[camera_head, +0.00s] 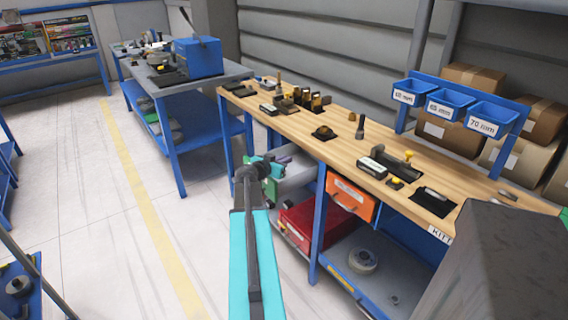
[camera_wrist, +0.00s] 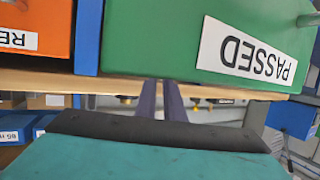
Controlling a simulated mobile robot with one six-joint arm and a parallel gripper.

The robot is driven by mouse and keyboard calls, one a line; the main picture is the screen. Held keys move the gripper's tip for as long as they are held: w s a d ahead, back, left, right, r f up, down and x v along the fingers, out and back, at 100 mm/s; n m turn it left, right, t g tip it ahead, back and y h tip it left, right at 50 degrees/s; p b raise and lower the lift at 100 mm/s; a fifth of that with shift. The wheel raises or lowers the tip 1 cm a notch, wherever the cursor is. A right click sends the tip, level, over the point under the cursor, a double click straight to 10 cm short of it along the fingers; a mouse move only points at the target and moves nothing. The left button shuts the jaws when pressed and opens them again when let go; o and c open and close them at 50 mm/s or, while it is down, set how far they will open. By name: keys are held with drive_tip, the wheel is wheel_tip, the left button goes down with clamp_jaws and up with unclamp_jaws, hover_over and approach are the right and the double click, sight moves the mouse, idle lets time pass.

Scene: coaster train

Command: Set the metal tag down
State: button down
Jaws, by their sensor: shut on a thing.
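My gripper (camera_head: 285,160) is low beside the workbench's near side, by a pale open drawer (camera_head: 292,183). In the wrist view its two dark purple fingers (camera_wrist: 161,98) are close together, pointing away from the camera. The metal tag itself cannot be made out in either view; whatever the fingers hold is too small or hidden. A green drawer front (camera_wrist: 150,40) with a PASSED label (camera_wrist: 246,52) fills the top of the wrist view, upside down, close to the fingers.
An orange drawer (camera_head: 350,198) hangs under the wooden bench top (camera_head: 345,150), right of a blue leg. A red box (camera_head: 312,222) sits below. Black fixtures and small parts stand on the bench. Blue bins (camera_head: 445,105) are behind. The floor (camera_head: 110,210) at left is clear.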

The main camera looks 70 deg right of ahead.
drive_tip(key=shift+f, duration=0.8)
drive_tip(key=shift+w+a+f, duration=0.15)
drive_tip(key=shift+w, duration=0.1)
drive_tip(key=shift+s+a+f+b, duration=0.1)
drive_tip(key=shift+s+f+b, duration=0.05)
drive_tip(key=shift+f+b, duration=0.85)
drive_tip(key=c, duration=1.9)
unclamp_jaws()
drive_tip(key=shift+s+r, duration=0.1)
drive_tip(key=shift+r, duration=0.05)
drive_tip(key=shift+o, duration=0.2)
drive_tip(key=shift+r+p, duration=0.35)
drive_tip(key=shift+p, duration=0.2)
drive_tip(key=shift+r+p, duration=0.3)
drive_tip(key=shift+p, duration=0.25)
drive_tip(key=b+v, duration=0.2)
drive_tip(key=v, duration=1)
drive_tip(key=shift+r, duration=0.2)
